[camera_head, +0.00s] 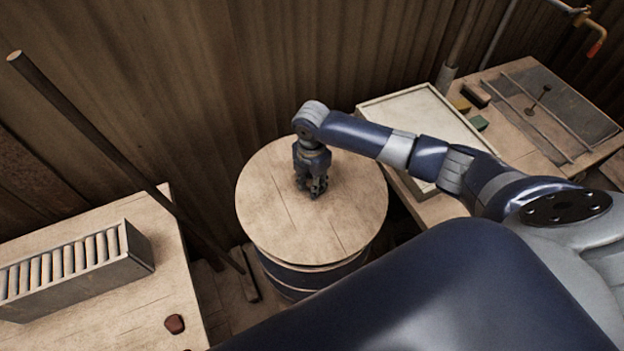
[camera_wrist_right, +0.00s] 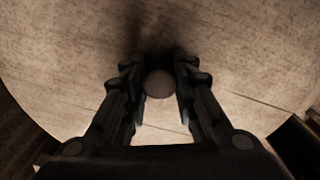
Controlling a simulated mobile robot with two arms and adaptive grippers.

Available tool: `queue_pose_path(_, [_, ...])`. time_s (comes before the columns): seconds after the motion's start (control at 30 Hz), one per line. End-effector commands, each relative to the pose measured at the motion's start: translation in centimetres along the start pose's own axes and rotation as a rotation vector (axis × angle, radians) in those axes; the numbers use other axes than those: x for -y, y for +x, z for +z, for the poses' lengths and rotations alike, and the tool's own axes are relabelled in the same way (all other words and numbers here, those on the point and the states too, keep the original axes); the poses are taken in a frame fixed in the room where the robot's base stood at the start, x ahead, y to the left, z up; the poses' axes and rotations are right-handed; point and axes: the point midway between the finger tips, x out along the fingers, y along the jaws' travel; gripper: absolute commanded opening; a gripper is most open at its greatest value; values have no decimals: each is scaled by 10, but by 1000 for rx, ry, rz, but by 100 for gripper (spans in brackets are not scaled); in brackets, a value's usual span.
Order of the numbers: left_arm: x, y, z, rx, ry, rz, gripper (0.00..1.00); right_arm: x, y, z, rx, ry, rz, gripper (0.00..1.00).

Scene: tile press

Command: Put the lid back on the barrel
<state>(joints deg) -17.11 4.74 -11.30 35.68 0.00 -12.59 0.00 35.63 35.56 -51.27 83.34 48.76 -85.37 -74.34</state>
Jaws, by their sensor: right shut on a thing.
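The round wooden lid (camera_head: 345,215) lies over the top of the dark barrel (camera_head: 315,279) in the middle of the head view. It looks level, and I cannot tell whether it is fully seated on the rim. My right gripper (camera_head: 313,190) points down at the middle of the lid. In the right wrist view, the gripper (camera_wrist_right: 160,88) is shut on a small round knob (camera_wrist_right: 159,84) on the lid (camera_wrist_right: 230,60). My left gripper is not in view.
A wooden table (camera_head: 150,293) on the left bears a rack of tiles (camera_head: 75,268) and a dark red piece (camera_head: 174,324). A long dark pole (camera_head: 100,142) leans near it. A pale tray (camera_head: 425,112) and a workbench (camera_head: 535,130) are at the right. A wooden wall (camera_head: 260,70) stands close behind the barrel.

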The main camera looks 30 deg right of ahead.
Motion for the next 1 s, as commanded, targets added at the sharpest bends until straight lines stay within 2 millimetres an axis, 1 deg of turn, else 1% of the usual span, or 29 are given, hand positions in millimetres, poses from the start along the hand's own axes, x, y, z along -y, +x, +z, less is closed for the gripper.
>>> queue_pose_path(0.13, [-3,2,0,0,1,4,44,0,3,1,0,-13,3,0])
queue_pose_path(0.27, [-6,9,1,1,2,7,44,0,9,1,0,-13,3,0])
queue_pose_path(0.73, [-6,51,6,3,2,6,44,0,45,1,0,-12,4,0])
queue_pose_path(1.0, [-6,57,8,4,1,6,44,0,61,0,-1,-11,2,0])
